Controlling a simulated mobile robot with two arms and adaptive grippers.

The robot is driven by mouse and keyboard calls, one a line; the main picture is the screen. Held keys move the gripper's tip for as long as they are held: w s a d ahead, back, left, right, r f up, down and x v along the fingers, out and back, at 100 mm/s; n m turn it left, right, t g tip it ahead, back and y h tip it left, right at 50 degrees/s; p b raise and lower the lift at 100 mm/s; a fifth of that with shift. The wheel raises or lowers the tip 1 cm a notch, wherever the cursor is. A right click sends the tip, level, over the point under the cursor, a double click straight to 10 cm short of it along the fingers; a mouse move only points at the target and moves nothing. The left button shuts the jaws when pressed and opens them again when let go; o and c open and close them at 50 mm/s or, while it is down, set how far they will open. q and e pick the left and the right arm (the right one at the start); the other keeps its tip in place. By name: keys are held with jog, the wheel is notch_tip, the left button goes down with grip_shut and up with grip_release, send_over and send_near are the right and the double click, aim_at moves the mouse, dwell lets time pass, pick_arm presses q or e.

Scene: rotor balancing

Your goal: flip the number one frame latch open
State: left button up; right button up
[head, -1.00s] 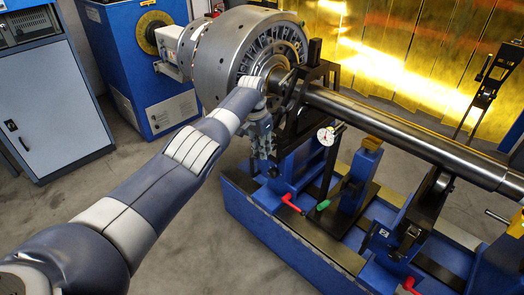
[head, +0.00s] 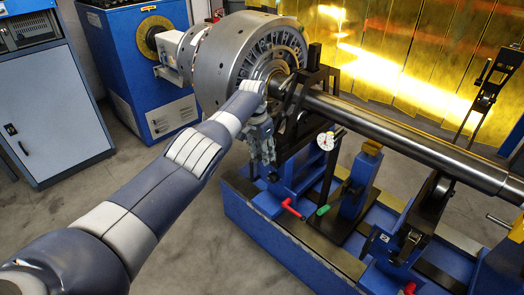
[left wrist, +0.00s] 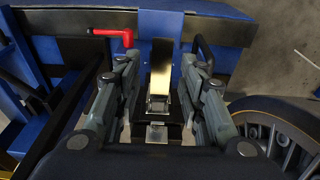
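The near black bearing frame (head: 318,78) stands over the steel shaft beside the large rotor. In the left wrist view, a narrow pale metal latch plate (left wrist: 161,68) with a bracket at its base lies between the fingers of my left gripper (left wrist: 160,62). The fingers are apart, one on each side of the plate, with visible gaps. In the head view, my left gripper (head: 267,155) points down beside the frame and hides the latch. My right gripper is not in view.
The rotor (head: 218,65) is close to my left wrist. A red handle (head: 291,207), a green handle (head: 322,210) and a dial gauge (head: 326,140) are near the gripper. The shaft (head: 400,135) runs right toward another raised black frame (head: 488,90). Floor at front left is clear.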

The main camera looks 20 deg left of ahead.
aim_at(258, 158)
pick_arm(q)
jog(key=shift+r, duration=0.1)
notch_tip(258, 158, up, 12)
jog(key=s, duration=0.1)
jog(key=shift+s+a, duration=0.3)
jog(key=shift+s, duration=0.1)
dwell(0.4)
